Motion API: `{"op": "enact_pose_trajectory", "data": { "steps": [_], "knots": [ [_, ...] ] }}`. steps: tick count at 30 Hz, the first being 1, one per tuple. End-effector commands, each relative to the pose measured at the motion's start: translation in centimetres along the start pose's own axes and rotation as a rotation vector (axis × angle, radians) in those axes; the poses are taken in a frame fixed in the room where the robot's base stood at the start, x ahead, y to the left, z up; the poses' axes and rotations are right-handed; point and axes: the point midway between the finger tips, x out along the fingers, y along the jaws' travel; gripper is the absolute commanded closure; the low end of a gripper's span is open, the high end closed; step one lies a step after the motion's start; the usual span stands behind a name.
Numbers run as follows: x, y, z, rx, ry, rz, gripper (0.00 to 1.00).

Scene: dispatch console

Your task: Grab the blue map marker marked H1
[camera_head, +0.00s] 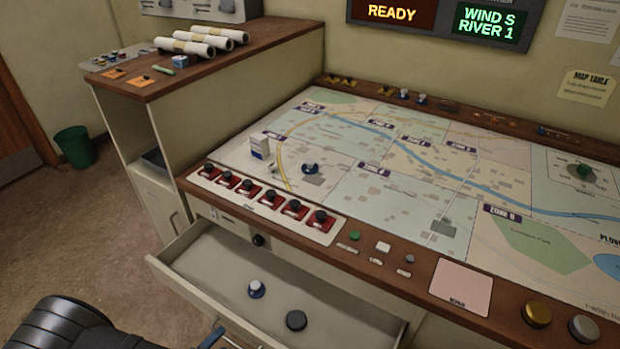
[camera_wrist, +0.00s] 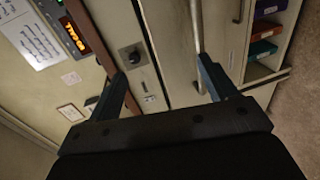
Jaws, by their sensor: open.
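A marker with a white knob and blue base (camera_head: 256,289) stands in the open drawer (camera_head: 188,285), with a dark round piece (camera_head: 296,320) to its right. Another blue-and-white marker (camera_head: 310,168) is on the map (camera_head: 340,215), near its left side. Small blue-and-white pieces (camera_head: 421,98) stand along the map's back edge. No H1 lettering is readable on any of them. My gripper (camera_wrist: 160,72) is open and empty in the wrist view, facing cabinet fronts. In the head view its blue finger shows at the bottom edge, before the drawer front.
The drawer juts out below the map table's wooden edge. Red-based black switches (camera_head: 271,194) line the table's front left. A white box (camera_head: 259,149) stands on the map. Rolled papers (camera_head: 194,46) lie on the side cabinet; a green bin (camera_head: 75,147) is on the floor.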

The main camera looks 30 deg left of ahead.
Motion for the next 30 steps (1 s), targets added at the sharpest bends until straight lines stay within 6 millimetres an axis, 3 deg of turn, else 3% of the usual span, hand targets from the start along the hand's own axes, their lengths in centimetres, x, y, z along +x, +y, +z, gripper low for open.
{"op": "enact_pose_trajectory", "data": {
  "steps": [3,21,30],
  "knots": [
    [-1.0,4.7,-0.1,0.006,0.001,-0.003,0.23],
    [-5.5,26.8,0.0,0.009,0.002,-0.004,0.23],
    [-7.5,36.3,0.0,0.007,0.001,-0.003,0.23]
  ]
}}
